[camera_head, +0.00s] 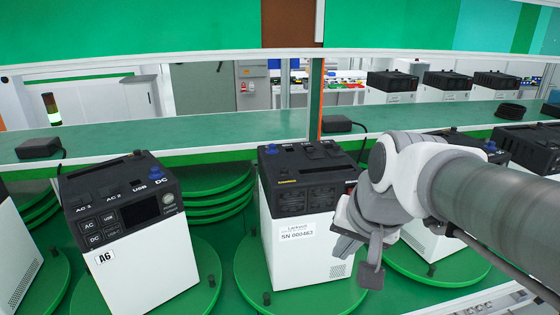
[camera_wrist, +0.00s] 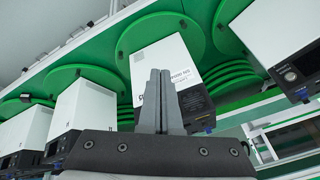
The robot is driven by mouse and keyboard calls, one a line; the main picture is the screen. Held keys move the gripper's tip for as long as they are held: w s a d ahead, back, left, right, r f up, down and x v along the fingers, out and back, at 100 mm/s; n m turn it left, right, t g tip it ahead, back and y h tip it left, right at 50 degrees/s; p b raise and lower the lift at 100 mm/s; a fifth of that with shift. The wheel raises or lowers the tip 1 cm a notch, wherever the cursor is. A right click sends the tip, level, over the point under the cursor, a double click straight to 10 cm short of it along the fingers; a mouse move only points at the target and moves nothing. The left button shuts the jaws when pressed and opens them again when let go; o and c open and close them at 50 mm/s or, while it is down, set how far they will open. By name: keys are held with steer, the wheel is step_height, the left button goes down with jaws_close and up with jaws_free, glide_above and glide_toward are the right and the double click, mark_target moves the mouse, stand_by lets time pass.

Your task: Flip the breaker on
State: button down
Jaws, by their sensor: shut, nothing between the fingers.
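A white power unit with a black top panel (camera_head: 306,160) stands on a green turntable in the middle of the head view, its label reading about SN 000463. The panel carries sockets and a blue knob; I cannot pick out a breaker switch on it. My gripper (camera_head: 345,246) is in front of this unit's right side, below the panel, and hides part of it. In the wrist view, my gripper (camera_wrist: 161,75) has its two grey fingers together, with nothing between them. Behind them is a labelled white unit (camera_wrist: 160,58), partly covered; I cannot tell whether they touch.
Another unit, marked A6 (camera_head: 135,270), stands tilted in view at the left, with a screen and AC, USB and DC markings. More units stand at the right behind my arm. A green shelf (camera_head: 230,132) with a black adapter (camera_head: 38,148) runs behind.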

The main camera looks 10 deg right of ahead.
steer(key=w+d+r+m+p, duration=0.2)
steer(key=w+d+m+p, duration=0.2)
steer(key=w+d+m, duration=0.2)
steer(key=w+d+r+m+p, duration=0.2)
steer(key=w+d+m+p, duration=0.2)
steer(key=w+d+m, duration=0.2)
steer(key=shift+w+d+r+p, duration=0.25)
steer(key=shift+w+d+p, duration=0.15)
steer(key=shift+w, duration=0.25)
steer(key=shift+f, duration=0.1)
